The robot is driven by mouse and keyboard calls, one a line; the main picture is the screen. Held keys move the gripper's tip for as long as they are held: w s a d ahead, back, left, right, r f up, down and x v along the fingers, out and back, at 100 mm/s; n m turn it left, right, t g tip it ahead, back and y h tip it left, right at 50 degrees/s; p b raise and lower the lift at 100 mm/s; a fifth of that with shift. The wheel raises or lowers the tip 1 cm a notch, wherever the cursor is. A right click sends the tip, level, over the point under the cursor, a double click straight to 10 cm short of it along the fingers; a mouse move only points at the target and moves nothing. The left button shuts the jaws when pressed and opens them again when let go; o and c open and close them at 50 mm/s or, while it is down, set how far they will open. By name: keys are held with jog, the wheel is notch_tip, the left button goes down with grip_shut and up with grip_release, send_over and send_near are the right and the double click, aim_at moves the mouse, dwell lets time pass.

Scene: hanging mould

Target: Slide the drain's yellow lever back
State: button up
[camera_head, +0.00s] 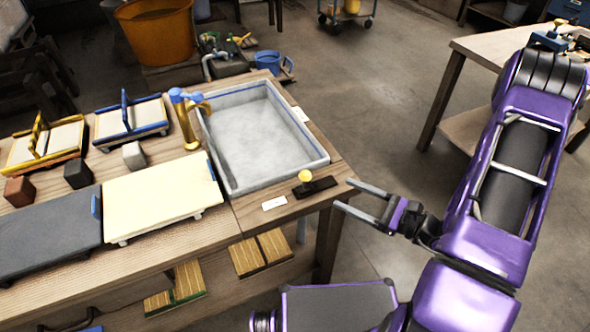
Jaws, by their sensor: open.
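The yellow lever (305,176) is a small round knob on a dark base plate (315,188), on the bench top in front of the sink basin (265,135). The basin is grey with a blue-edged rim and looks empty; its drain cannot be made out. My gripper (344,194) is open and empty. Its two fingers point left toward the lever, just right of the base plate near the bench's right edge. It appears apart from the lever.
A brass and blue tap (188,115) stands left of the basin. A cream board (162,195) and a dark grey board (45,233) lie on the bench at left. A small white label (274,203) lies beside the base plate. Open floor lies right of the bench.

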aim_at(300, 174)
jog(key=x, duration=1.5)
jog(key=shift+w+a, duration=0.1)
jog(key=shift+a, duration=0.05)
grip_shut()
dwell(0.8)
